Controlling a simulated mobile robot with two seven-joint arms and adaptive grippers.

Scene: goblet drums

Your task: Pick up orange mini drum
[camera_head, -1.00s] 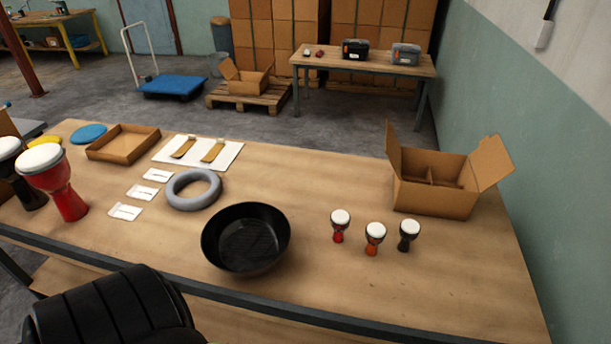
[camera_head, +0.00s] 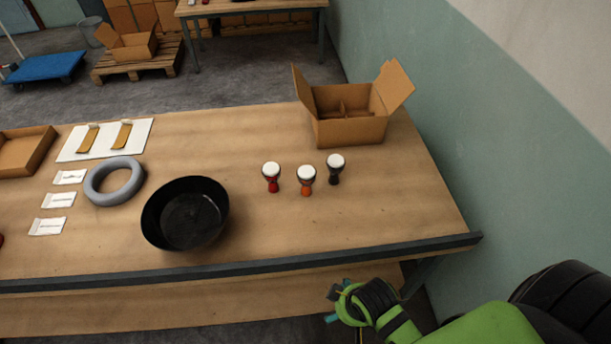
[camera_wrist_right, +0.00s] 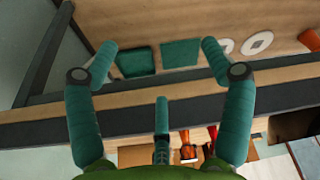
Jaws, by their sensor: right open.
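The orange mini drum (camera_head: 306,180) stands upright on the table with a white top, between a red mini drum (camera_head: 271,176) on its left and a black mini drum (camera_head: 335,168) on its right. My right gripper (camera_head: 340,303) is in front of the table's front edge, well short of the drums. In the right wrist view my right gripper (camera_wrist_right: 160,62) has its teal fingers spread apart with nothing between them. Small orange and red shapes show low in that view, partly hidden by the gripper; I cannot tell surely which drums they are. My left gripper is out of view.
A black pan (camera_head: 187,214) and a grey ring (camera_head: 114,182) lie left of the drums. An open cardboard box (camera_head: 350,132) with dividers stands behind them. The table's dark front rail (camera_head: 250,266) lies between my right gripper and the drums. A wall is at right.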

